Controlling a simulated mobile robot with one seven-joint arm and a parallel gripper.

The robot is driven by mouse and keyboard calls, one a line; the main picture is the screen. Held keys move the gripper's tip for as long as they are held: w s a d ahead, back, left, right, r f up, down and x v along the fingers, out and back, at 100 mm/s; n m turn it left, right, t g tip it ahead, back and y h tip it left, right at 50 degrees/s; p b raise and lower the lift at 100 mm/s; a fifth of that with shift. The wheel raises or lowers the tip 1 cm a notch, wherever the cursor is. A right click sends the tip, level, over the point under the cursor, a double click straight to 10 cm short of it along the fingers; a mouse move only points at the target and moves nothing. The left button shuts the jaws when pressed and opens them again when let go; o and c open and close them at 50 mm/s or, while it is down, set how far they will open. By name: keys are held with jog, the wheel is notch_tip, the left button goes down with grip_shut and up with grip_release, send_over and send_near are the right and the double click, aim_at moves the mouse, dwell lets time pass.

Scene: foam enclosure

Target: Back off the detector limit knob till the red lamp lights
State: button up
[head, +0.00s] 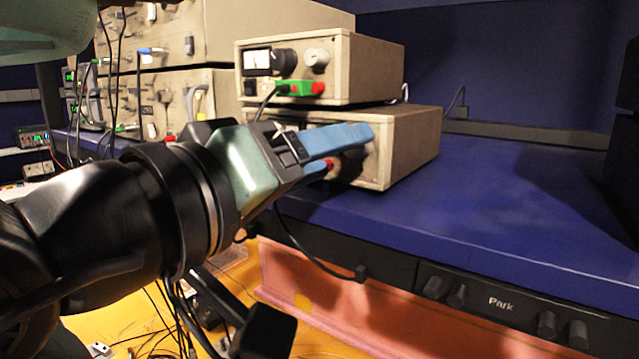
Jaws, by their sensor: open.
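Two beige instrument boxes are stacked on the blue bench. The upper box (375,72) has a meter (262,62), a black knob (285,62), a pale knob (317,57) and a green connector (292,88) with a red end. The lower box (415,148) has its front mostly hidden behind my gripper (350,150). My gripper's blue fingers are apart and reach across that front. A small red part shows beside the lower finger; I cannot tell whether it is a lamp or is lit. No label is readable, so I cannot tell which knob is the detector limit knob.
The blue bench top (480,205) is clear to the right of the boxes. More beige panels (190,100) with cables stand at the left. A black panel marked "Park" (500,303) with knobs runs under the bench edge. A cable hangs below my gripper.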

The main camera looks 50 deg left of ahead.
jog(key=b+v, duration=0.2)
jog(key=v, duration=0.8)
jog(key=shift+a, duration=0.1)
jog(key=w+d+m+t+b, duration=0.1)
jog(key=w+d, duration=0.1)
jog(key=w, duration=0.2)
jog(key=w+d+m+t+h+b, duration=0.1)
jog(key=w+d+t, duration=0.1)
jog(key=w, duration=0.2)
jog(key=w+d+m+t+h+b, duration=0.1)
jog(key=w+d, duration=0.2)
jog(key=w, duration=0.1)
jog(key=shift+w+r+t, duration=0.15)
jog(key=shift+w+t, duration=0.15)
jog(key=shift+w, duration=0.1)
jog(key=d+m, duration=0.1)
jog(key=d, duration=0.1)
jog(key=w+d+m+t, duration=0.1)
jog(key=d, duration=0.1)
jog(key=w+d+t, duration=0.1)
jog(key=d, duration=0.1)
jog(key=shift+w+d+r+m+h+b, duration=0.1)
jog(key=shift+d+r+m+h+b, duration=0.2)
jog(key=shift+m+h+b, duration=0.1)
jog(key=s+d+m+t+h, duration=0.1)
jog(key=d+m+t, duration=0.2)
jog(key=d, duration=0.7)
jog(key=shift+s+d+m+h+b, duration=0.3)
jog(key=shift+s+m+b, duration=0.1)
jog(key=shift+m, duration=0.6)
